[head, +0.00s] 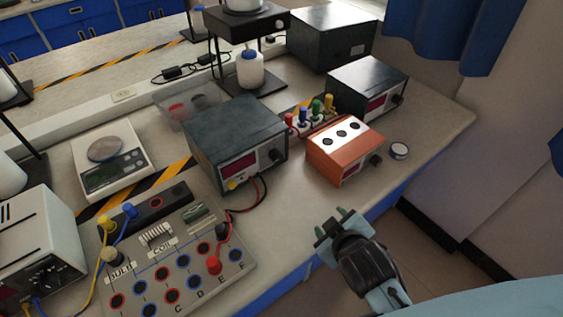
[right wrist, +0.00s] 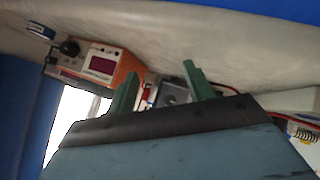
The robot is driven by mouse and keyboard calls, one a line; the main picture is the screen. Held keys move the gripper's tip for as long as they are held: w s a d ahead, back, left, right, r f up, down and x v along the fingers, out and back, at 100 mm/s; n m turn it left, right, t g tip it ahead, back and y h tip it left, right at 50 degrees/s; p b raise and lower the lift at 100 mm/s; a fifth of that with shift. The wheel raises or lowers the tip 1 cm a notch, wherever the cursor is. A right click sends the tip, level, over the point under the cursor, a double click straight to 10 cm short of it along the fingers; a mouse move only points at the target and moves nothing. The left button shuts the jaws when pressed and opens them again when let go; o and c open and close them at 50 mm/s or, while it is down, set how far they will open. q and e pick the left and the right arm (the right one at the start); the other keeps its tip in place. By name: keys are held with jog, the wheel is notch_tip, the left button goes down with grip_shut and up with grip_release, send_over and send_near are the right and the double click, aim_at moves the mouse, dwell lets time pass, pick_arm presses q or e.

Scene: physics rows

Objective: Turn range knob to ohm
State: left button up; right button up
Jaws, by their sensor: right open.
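An orange meter (head: 330,160) with a white top and a red display stands near the table's front edge. Its black knob (head: 375,160) sits on the front face, right of the display; I cannot read its markings. The meter also shows at the upper left in the right wrist view (right wrist: 128,66), with the knob (right wrist: 69,48). My right gripper (head: 334,224) is open and empty, in front of the table edge, below and apart from the meter. Its green fingers (right wrist: 160,85) stand apart in the right wrist view. My left gripper is not in view.
A dark power supply (head: 235,145) stands left of the meter and another (head: 366,88) behind it. Several coloured plugs (head: 309,118) stand behind the meter. A small round item (head: 399,150) lies right of the knob. A circuit board (head: 175,255) fills the front left.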

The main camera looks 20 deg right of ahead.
aim_at(280, 159)
jog(key=w+a+r+n+t+y, duration=0.2)
jog(key=w+a+r+n+t, duration=0.2)
jog(key=w+a+n+t, duration=0.25)
jog(key=shift+g, duration=0.45)
jog(key=x, duration=0.4)
jog(key=b+x, duration=0.1)
jog(key=x, duration=0.4)
jog(key=d+x, duration=0.1)
jog(key=x, duration=0.3)
jog(key=shift+w+r, duration=0.15)
jog(key=shift+w, duration=0.05)
jog(key=shift+c, duration=0.4)
